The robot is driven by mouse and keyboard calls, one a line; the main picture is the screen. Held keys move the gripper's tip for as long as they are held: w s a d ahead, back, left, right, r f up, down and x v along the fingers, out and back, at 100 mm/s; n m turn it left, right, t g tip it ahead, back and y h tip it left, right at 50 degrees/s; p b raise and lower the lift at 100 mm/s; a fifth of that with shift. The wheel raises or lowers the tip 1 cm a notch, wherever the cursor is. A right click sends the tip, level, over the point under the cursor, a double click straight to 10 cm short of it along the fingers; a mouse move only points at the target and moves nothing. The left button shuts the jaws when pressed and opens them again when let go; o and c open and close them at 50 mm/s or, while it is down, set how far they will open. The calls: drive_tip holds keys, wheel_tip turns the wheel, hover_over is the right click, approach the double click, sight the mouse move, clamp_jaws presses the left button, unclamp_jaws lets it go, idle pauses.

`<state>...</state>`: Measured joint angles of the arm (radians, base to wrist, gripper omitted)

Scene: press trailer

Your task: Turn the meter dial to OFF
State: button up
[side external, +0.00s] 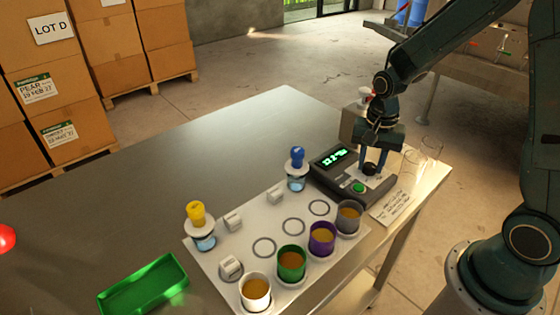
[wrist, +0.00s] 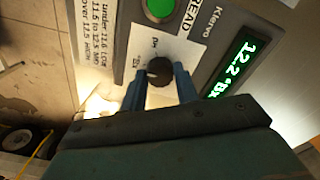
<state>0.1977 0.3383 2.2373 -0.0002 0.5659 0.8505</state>
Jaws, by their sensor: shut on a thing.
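The meter (side external: 345,170) is a dark grey box at the right end of the metal table, with its green display (side external: 335,157) lit. In the wrist view the display (wrist: 236,72) reads about 12.2 °Bx. The dial (wrist: 159,72) is a small round black knob on a white label plate; its small printed marks are too blurred to read surely. My gripper (side external: 371,166) points down over the meter. In the wrist view my gripper (wrist: 160,77) has its two blue fingers on either side of the dial, shut on it.
A green button (side external: 358,187) sits close to the dial. A white tray (side external: 215,262) in front holds several cups and two dropper bottles. The table's middle is clear.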

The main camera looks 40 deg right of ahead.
sight(370, 166)
drive_tip(key=shift+n, duration=0.5)
drive_tip(key=n, duration=0.5)
drive_tip(key=shift+n, duration=0.3)
drive_tip(key=n, duration=0.5)
drive_tip(key=shift+n, duration=0.3)
drive_tip(key=o, duration=1)
drive_tip(key=shift+r, duration=0.1)
wheel_tip(370, 166, up, 14)
drive_tip(key=shift+f, duration=0.15)
idle(0.4)
